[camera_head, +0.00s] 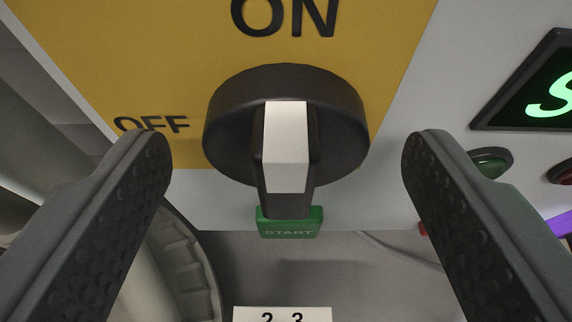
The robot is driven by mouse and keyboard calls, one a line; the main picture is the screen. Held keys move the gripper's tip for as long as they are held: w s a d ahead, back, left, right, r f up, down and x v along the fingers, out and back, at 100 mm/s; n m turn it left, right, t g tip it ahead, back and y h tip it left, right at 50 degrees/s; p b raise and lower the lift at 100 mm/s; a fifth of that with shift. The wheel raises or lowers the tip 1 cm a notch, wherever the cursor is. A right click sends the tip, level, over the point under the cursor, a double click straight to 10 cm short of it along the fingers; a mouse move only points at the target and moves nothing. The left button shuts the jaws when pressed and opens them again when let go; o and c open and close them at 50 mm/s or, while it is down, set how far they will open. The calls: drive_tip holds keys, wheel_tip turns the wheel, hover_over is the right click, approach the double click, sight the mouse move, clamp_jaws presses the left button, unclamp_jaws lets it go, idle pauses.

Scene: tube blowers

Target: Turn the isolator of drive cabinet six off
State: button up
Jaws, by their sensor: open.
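The isolator knob (342,110) is a black round rotary switch with a white-faced grip bar, on a yellow plate (400,40). The bar is upright in the picture, in line with the word ON above it. The word OFF is at the plate's lower left. My gripper (287,158) is open, with one finger on each side of the knob and clear gaps to it. No cabinet number six shows in this view.
A green START tag or button (290,228) shows just below the knob. A dark display (535,95) with green lettering is at the right, above a green button (490,162). A white label (282,314) reading 2 3 is at the bottom. A ribbed hose (185,265) is lower left.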

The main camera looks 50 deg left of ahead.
drive_tip(key=c, duration=0.9)
drive_tip(key=shift+d, duration=0.2)
drive_tip(key=shift+c, duration=0.2)
drive_tip(key=shift+a, duration=0.15)
drive_tip(key=shift+a+r+n, duration=0.1)
drive_tip(key=shift+n, duration=0.2)
drive_tip(key=shift+s+a+n+t+h+p, duration=0.2)
drive_tip(key=shift+n+t+h+p, duration=0.35)
drive_tip(key=shift+n, duration=0.25)
drive_tip(key=shift+s+a+f+n+t+h, duration=0.15)
drive_tip(key=shift+n+t+h, duration=0.15)
drive_tip(key=shift+n+t, duration=0.7)
drive_tip(key=shift+s+a+f+n+t+h, duration=0.2)
drive_tip(key=shift+n+t, duration=0.25)
drive_tip(key=shift+n, duration=1.05)
